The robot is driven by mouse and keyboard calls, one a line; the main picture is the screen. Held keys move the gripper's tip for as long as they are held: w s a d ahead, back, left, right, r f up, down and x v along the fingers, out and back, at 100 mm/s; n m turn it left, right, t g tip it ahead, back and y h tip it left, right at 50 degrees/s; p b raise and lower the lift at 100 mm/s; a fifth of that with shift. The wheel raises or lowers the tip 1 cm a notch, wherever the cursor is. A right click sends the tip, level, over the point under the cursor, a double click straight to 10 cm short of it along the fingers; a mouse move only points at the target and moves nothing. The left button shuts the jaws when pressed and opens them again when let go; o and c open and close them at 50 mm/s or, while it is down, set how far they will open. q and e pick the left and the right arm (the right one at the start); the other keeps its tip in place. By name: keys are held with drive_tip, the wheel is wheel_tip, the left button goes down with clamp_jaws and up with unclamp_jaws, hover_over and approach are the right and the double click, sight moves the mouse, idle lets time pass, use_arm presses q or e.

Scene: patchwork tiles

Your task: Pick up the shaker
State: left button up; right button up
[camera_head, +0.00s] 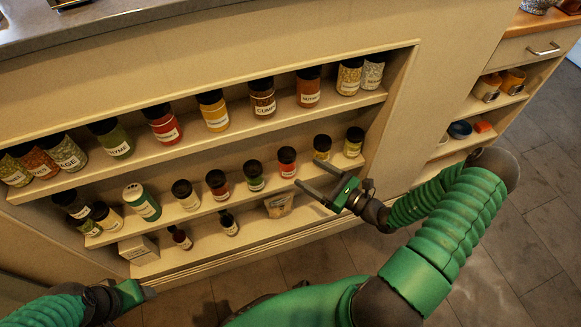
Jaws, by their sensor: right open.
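Several spice shakers stand in rows on the shelves; I cannot tell which one the task means. Nearest my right gripper (308,173) are a dark-lidded red shaker (287,163) and a dark-lidded yellow shaker (322,148) on the middle shelf. A second yellow shaker (353,143) stands at that shelf's right end. My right gripper is open and empty, its two fingers pointing left toward the shelves in front of these shakers. My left gripper (143,291) is at the lower left, away from the shelves; its fingers are not clear.
The top shelf holds larger labelled jars, such as one marked cumin (262,98). Two small dark bottles, a white box (139,249) and a small pouch (279,204) stand on the bottom shelf. A side cabinet (540,48) is at the right. The tiled floor is clear.

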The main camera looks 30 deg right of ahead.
sight(295, 170)
drive_tip(key=w+a, duration=0.1)
drive_tip(key=w+a+b, duration=0.1)
drive_tip(key=w+a, duration=0.1)
drive_tip(key=shift+w+r, duration=0.15)
drive_tip(key=shift+w, duration=0.1)
drive_tip(key=w+b, duration=0.1)
drive_tip(key=w+f+b, duration=0.1)
drive_tip(key=w+a+b, duration=0.1)
drive_tip(key=shift+w+f, duration=0.2)
drive_tip(key=shift+w, duration=0.45)
drive_tip(key=shift+r, duration=0.25)
drive_tip(key=shift+a, duration=0.25)
drive_tip(key=c, duration=0.4)
use_arm(q)
drive_tip(key=f, duration=0.2)
drive_tip(key=a+f, duration=0.1)
drive_tip(key=f, duration=0.1)
drive_tip(key=shift+a+f, duration=0.15)
drive_tip(key=shift+f, duration=0.15)
use_arm(e)
drive_tip(key=shift+d, duration=0.15)
clamp_jaws()
